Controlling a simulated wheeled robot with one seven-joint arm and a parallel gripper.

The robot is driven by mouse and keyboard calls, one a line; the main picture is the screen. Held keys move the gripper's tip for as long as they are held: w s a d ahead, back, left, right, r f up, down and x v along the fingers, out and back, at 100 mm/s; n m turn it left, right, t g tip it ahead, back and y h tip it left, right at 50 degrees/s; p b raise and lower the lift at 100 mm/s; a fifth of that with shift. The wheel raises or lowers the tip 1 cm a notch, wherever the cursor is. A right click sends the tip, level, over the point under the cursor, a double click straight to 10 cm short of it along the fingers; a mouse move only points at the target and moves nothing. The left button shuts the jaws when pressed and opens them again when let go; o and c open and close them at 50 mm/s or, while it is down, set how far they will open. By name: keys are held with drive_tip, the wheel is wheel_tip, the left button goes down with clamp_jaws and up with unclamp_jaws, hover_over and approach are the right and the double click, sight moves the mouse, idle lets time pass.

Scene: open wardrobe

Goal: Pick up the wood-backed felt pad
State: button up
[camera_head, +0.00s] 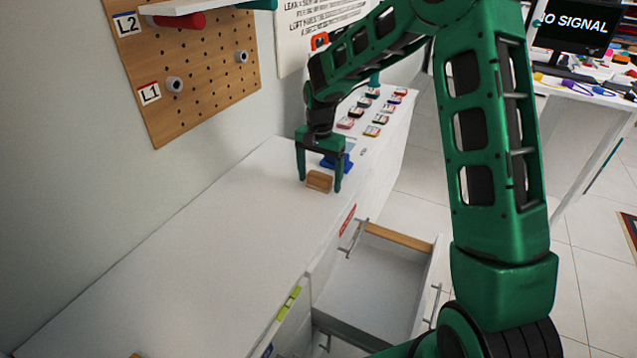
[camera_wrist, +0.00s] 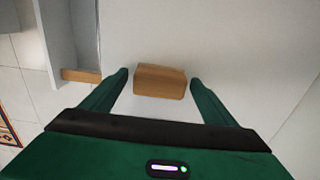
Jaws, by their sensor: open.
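The wood-backed felt pad (camera_head: 319,180) is a small brown block lying on the white cabinet top, near its front edge. It also shows in the wrist view (camera_wrist: 160,81), between and slightly beyond my fingertips. My gripper (camera_head: 319,184) is open and points down over the pad, one finger on each side of it. In the wrist view my gripper (camera_wrist: 160,80) shows a gap between each finger and the pad. The pad's underside is hidden, so I cannot see any felt.
A blue object (camera_head: 337,161) stands just behind my gripper. Several small coloured items (camera_head: 372,118) sit farther along the top. An open, empty-looking drawer (camera_head: 375,275) juts out below the front edge. A pegboard (camera_head: 190,65) hangs on the wall. The near cabinet top (camera_head: 200,255) is clear.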

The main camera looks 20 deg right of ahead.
sight(317, 176)
drive_tip(key=c, duration=1.1)
drive_tip(key=shift+r, duration=0.1)
drive_tip(key=shift+r, duration=0.4)
drive_tip(key=r, duration=0.2)
drive_tip(key=a+r, duration=0.1)
drive_tip(key=shift+s+r, duration=0.25)
drive_tip(key=shift+r, duration=0.15)
drive_tip(key=s+a+r, duration=0.2)
drive_tip(key=a, duration=0.1)
drive_tip(key=s+a+r, duration=0.1)
drive_tip(key=a+r, duration=0.1)
drive_tip(key=a, duration=0.1)
drive_tip(key=s+a+r, duration=0.2)
drive_tip(key=a, duration=0.1)
drive_tip(key=shift+s+r, duration=0.15)
drive_tip(key=shift+s, duration=0.2)
